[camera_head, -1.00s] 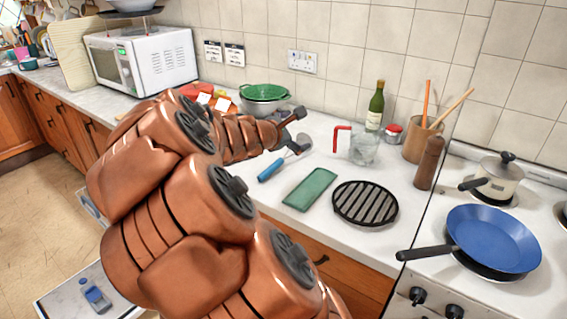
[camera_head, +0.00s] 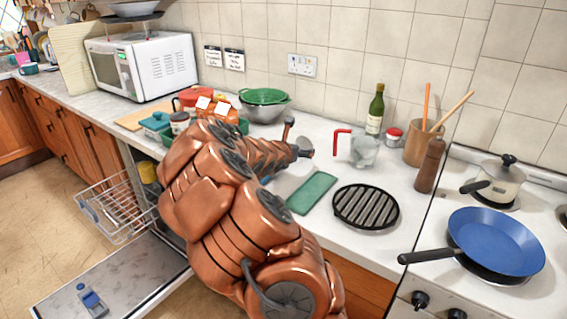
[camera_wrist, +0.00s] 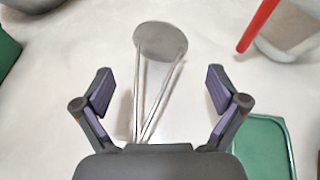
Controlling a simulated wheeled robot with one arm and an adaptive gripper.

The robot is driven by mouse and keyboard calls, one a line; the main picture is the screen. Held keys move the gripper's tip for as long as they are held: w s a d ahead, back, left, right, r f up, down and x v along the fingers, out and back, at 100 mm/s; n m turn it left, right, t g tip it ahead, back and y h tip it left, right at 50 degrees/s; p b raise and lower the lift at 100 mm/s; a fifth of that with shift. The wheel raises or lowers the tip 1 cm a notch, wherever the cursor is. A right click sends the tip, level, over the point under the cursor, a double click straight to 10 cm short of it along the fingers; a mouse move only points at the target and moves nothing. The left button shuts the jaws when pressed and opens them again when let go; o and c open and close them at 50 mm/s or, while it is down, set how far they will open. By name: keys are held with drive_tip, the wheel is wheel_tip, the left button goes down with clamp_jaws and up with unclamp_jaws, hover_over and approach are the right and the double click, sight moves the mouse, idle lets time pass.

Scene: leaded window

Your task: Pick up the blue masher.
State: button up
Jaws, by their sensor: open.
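The masher lies on the white worktop. In the wrist view its round metal head (camera_wrist: 160,42) and two thin metal rods show, running down between my fingers. Its blue handle is hidden below my gripper in that view, and only a sliver of blue (camera_head: 266,179) shows beside my arm in the head view. My gripper (camera_wrist: 159,88) is open, with one finger on each side of the rods and apart from them. In the head view my gripper (camera_head: 298,138) is low over the worktop, and my arm covers most of the masher.
A green board (camera_head: 312,193) lies close by on the right, with a black round grill (camera_head: 366,206) beyond it. A jug with a red handle (camera_head: 363,152) stands at the back right. A green colander (camera_head: 263,96) sits behind. An open dishwasher door (camera_head: 125,275) is low at left.

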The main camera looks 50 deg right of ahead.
sight(303, 147)
drive_tip(key=shift+p+x, duration=0.45)
drive_tip(key=shift+x, duration=1.6)
drive_tip(key=shift+s, duration=0.15)
drive_tip(key=shift+c, duration=0.4)
drive_tip(key=c, duration=1.2)
drive_tip(key=shift+r, duration=0.15)
